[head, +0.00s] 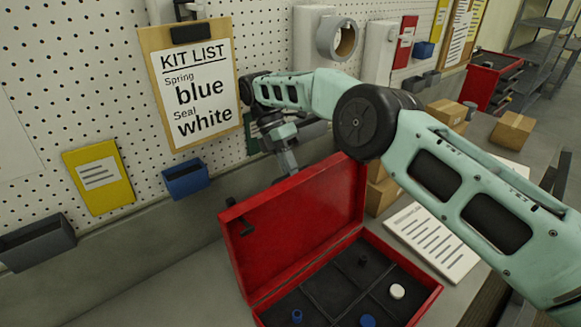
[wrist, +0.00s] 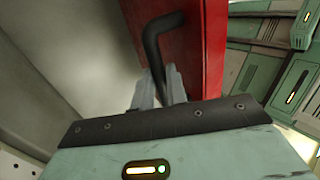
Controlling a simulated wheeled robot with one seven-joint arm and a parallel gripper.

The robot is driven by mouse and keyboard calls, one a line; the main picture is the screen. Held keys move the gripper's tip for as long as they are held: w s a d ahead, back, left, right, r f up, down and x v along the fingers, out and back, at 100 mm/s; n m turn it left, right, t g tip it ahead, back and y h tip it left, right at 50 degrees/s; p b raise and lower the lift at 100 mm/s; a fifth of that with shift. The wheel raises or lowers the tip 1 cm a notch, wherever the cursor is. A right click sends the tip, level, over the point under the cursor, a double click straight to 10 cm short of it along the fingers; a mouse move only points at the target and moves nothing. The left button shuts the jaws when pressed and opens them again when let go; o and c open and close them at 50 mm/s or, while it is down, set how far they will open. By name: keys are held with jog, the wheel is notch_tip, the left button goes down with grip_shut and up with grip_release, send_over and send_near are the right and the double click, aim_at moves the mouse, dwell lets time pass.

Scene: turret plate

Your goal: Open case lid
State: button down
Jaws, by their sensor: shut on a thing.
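The red case (head: 400,310) sits on the bench with its lid (head: 300,225) raised, standing steeply up along the case's back left side. In the wrist view, the lid's red edge (wrist: 205,50) shows with a black bent handle (wrist: 160,35) on it. My gripper (wrist: 160,88) is shut on the handle, one finger on each side of it. In the head view, my gripper is behind the lid's top edge, so its fingertips and the handle are hidden.
The case's dark compartments hold a white disc (head: 397,291), a blue disc (head: 368,320) and small dark pieces. A printed sheet (head: 432,242) and cardboard boxes (head: 512,128) lie to the right. Behind is a pegboard with a kit list (head: 197,90) and a blue bin (head: 186,180).

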jog(key=shift+w+d+f, duration=0.1)
jog(key=shift+d+f, duration=0.25)
jog(key=c, duration=1.4)
grip_release()
jog(key=shift+w, duration=0.1)
jog(key=shift+a+r, duration=0.1)
jog(key=shift+r, duration=0.05)
jog(key=shift+r, duration=0.1)
